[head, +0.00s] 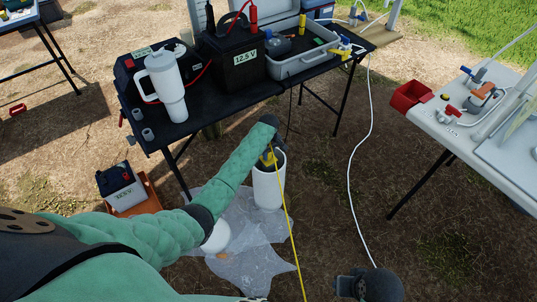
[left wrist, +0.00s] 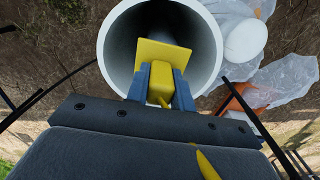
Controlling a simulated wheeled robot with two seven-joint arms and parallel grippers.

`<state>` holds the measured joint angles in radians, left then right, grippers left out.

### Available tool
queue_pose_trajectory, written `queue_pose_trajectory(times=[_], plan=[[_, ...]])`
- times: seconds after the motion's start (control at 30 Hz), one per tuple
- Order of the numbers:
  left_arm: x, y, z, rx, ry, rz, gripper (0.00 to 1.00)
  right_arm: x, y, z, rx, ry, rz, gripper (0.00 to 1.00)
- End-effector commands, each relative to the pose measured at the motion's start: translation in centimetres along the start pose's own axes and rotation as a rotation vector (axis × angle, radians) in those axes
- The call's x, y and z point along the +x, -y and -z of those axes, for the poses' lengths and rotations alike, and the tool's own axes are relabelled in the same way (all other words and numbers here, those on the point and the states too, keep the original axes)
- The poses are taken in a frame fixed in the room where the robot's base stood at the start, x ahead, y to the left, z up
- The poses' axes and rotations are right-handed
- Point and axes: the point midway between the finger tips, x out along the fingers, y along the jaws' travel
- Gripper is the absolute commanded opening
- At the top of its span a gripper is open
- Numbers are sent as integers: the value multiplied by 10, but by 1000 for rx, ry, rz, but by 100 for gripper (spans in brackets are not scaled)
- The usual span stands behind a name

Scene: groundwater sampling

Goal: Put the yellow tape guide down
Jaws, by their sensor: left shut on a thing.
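My left gripper (head: 267,153) is above the open top of the white well pipe (head: 268,188). It is shut on the yellow tape guide (head: 270,160). In the left wrist view, the blue fingers of the left gripper (left wrist: 160,78) pinch the yellow guide (left wrist: 163,52), which overlaps the mouth of the pipe (left wrist: 212,60). I cannot tell whether the guide touches the rim. A yellow tape (head: 288,215) runs from the guide down towards the front. My right gripper (head: 368,285) is low at the bottom edge, dark and partly cut off; its jaws are not clear.
A clear plastic sheet (head: 262,262) lies around the pipe, with a white round object (head: 217,237) on it. Behind stands a black table (head: 215,108) with a battery (head: 236,62) and a white tumbler (head: 165,85). A white hose (head: 351,175) hangs to the ground. A light table (head: 455,130) stands right.

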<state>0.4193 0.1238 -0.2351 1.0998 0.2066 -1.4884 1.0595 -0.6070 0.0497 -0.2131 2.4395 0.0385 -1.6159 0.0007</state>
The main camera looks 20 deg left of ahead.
Motion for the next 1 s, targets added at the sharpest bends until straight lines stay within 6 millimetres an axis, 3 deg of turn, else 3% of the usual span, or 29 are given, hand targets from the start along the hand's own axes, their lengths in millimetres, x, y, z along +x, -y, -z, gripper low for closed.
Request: queue_pose_trajectory(times=[0.1, 0.13, 0.23, 0.67, 1.0], plan=[[1, 0, 0, 0, 0, 0, 0, 2, 0, 0, 0, 2, 0, 36], [2, 0, 0, 0, 0, 0, 25, 2, 0, 0, 0, 2, 0, 36], [2, 0, 0, 0, 0, 0, 45, 4, 0, 0, 0, 4, 0, 36], [-7, 0, 0, 0, 0, -1, 45, 4, -2, 0, -3, 5, -3, 36], [-67, 0, 0, 0, -2, -2, 45, 7, 0, 0, -6, -6, 2, 36]])
